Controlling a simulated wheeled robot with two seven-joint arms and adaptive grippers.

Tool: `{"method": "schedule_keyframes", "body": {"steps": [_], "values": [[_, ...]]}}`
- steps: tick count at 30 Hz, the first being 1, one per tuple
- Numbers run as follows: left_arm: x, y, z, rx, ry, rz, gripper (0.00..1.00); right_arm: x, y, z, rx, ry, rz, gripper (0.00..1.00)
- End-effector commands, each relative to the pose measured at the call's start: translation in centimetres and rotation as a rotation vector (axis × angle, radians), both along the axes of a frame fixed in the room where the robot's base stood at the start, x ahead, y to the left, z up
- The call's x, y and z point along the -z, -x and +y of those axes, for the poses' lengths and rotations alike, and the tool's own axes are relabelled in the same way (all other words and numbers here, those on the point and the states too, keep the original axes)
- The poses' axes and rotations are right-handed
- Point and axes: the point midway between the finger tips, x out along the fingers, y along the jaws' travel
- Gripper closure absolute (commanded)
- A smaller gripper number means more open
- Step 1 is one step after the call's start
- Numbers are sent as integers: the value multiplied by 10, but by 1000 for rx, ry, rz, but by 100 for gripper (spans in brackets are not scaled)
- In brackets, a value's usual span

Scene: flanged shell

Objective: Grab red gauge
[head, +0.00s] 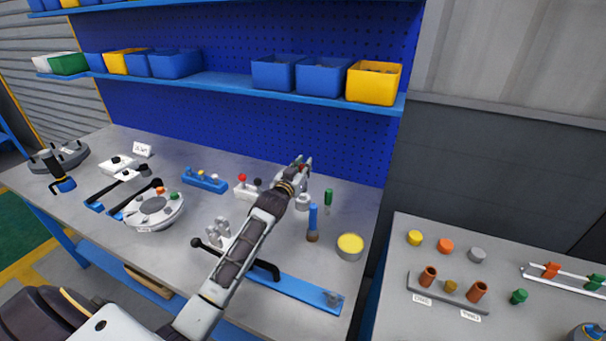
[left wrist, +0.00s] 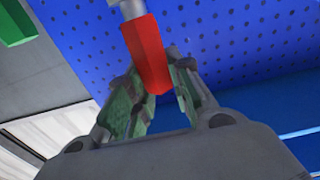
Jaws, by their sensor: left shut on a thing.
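My left gripper (head: 304,164) is above the back right part of the grey workbench, in front of the blue pegboard. In the left wrist view the gripper (left wrist: 150,95) is shut on the red gauge (left wrist: 143,45), with a finger on each side of its red handle. A light grey end of the gauge shows at the top of that view. In the head view I cannot clearly make out the gauge at the fingertips. A green-handled gauge (head: 328,196) and a blue-handled one (head: 313,217) stand to the right of my left wrist. My right gripper is not in view.
A round flanged shell (head: 141,216) and a blue rail (head: 308,293) lie on the workbench (head: 195,240). A yellow-topped tin (head: 350,246) stands near its right edge. The shelf (head: 225,86) with blue and yellow bins is above. A second table (head: 393,290) stands at the right.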

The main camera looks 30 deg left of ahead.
Motion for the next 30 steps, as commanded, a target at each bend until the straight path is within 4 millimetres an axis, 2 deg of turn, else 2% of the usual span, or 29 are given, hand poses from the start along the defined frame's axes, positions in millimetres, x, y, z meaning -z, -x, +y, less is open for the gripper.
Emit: {"method": "schedule_keyframes", "body": {"steps": [3, 12, 18, 30], "values": [[-22, 0, 0, 1, 0, -6, 100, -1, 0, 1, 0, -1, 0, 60], [-57, 0, 0, 0, 0, -4, 100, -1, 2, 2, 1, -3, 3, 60], [-64, 0, 0, 0, 0, -3, 100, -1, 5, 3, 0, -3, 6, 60], [-64, 0, 0, 0, 0, -3, 100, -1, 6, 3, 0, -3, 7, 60]]}}
